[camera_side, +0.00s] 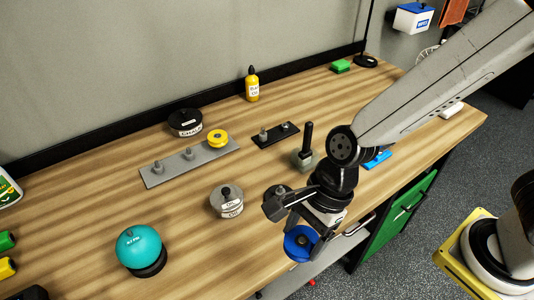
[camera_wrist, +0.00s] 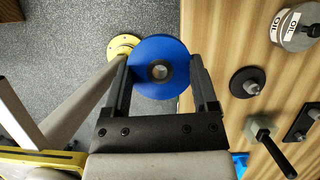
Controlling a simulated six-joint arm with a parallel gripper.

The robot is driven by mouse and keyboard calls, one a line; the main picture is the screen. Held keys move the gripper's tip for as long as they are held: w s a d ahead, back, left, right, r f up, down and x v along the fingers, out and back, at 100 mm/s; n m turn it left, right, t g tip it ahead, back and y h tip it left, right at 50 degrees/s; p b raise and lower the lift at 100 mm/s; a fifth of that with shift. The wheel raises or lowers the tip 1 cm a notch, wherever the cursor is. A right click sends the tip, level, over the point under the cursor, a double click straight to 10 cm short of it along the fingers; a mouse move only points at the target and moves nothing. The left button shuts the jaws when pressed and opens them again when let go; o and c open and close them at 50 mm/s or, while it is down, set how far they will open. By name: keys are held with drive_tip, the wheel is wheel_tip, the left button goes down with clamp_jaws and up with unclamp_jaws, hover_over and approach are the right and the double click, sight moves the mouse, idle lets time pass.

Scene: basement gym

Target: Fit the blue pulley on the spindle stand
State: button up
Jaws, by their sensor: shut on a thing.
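My gripper (camera_side: 302,230) is shut on the blue pulley (camera_side: 294,252), a flat disc with a dark central hub. It holds the pulley out past the table's front edge, above the floor. In the wrist view the pulley (camera_wrist: 150,88) sits between the two fingers (camera_wrist: 160,70), its face and centre hole towards the camera. A round black base with one grey upright peg (camera_wrist: 247,84), which looks like the spindle stand, is on the table to the right in the wrist view. In the side view it is partly hidden behind my gripper. Its peg looks bare.
An oil tin (camera_side: 227,203) and a block with a black handle (camera_side: 304,160) flank the round base. Behind are a black two-peg plate (camera_side: 262,143) and a grey pegged plate (camera_side: 155,180) carrying a yellow pulley (camera_side: 217,138). A teal ball-shaped object (camera_side: 139,246) stands front left.

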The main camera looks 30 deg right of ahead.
drive_tip(key=shift+r, duration=1.5)
hover_over(281, 186)
drive_tip(key=shift+m, duration=0.4)
wheel_tip(281, 186, down, 5)
drive_tip(key=shift+d+f, duration=0.15)
drive_tip(key=shift+f, duration=0.15)
drive_tip(key=shift+f, duration=2.75)
drive_tip(key=shift+f, duration=1.6)
drive_tip(key=o, duration=1.1)
